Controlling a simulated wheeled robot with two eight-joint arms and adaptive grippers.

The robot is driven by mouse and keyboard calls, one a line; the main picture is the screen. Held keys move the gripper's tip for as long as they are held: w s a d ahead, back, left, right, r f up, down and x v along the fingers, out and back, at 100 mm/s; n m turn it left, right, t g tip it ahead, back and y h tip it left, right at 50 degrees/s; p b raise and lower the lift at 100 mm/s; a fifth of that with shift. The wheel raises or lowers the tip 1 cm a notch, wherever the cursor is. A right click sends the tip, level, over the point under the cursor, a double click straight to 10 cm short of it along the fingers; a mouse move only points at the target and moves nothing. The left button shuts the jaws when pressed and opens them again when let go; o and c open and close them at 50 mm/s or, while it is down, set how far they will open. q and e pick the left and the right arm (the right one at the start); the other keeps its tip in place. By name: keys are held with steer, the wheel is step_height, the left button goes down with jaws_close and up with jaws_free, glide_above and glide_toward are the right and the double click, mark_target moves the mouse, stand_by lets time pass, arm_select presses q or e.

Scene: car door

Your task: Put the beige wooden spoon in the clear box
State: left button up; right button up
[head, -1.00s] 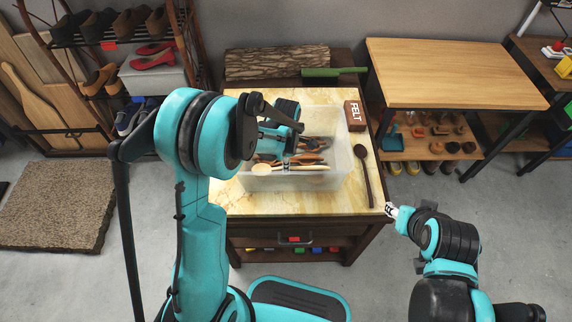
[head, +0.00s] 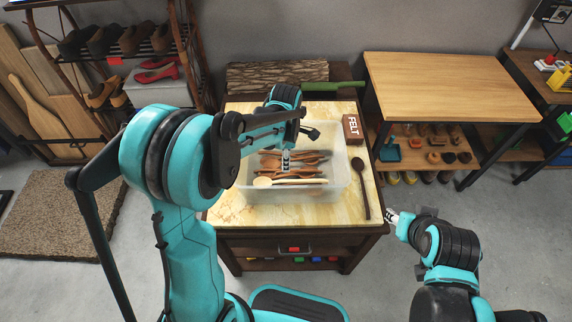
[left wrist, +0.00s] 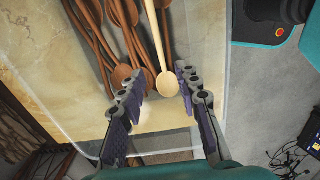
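The beige wooden spoon (head: 263,182) lies along the front side of the clear box (head: 340,180), its bowl toward the left. It appears inside the box, though its exact height against the front wall is hard to tell. In the left wrist view the spoon (left wrist: 168,84) has its bowl between and beyond the fingertips. My left gripper (left wrist: 156,72) is open and empty, pointing down over the box; it also shows in the head view (head: 286,160), partly hidden by my arm. My right gripper (head: 396,217) is near the cabinet's front right corner; its fingers are too small to read.
Several brown wooden spoons (head: 300,160) lie in the box behind the beige one. A dark spoon (head: 360,182) lies right of the box, with a brown FELT block (head: 353,129) behind it. A bark-textured log piece (head: 277,75) lies along the back.

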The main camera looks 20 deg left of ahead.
arm_select(q)
steer(key=s+a+r+m+t, duration=0.1)
steer(key=s+r+m+t, duration=0.2)
steer(key=s+r+m, duration=0.2)
steer(key=s+a+r+m+t, duration=0.1)
steer(key=s+r+m+t, duration=0.3)
steer(key=s+m, duration=0.8)
step_height(320, 180, up, 3)
steer(key=m, duration=0.4)
steer(key=shift+a+f, duration=0.2)
steer(key=shift+a, duration=0.2)
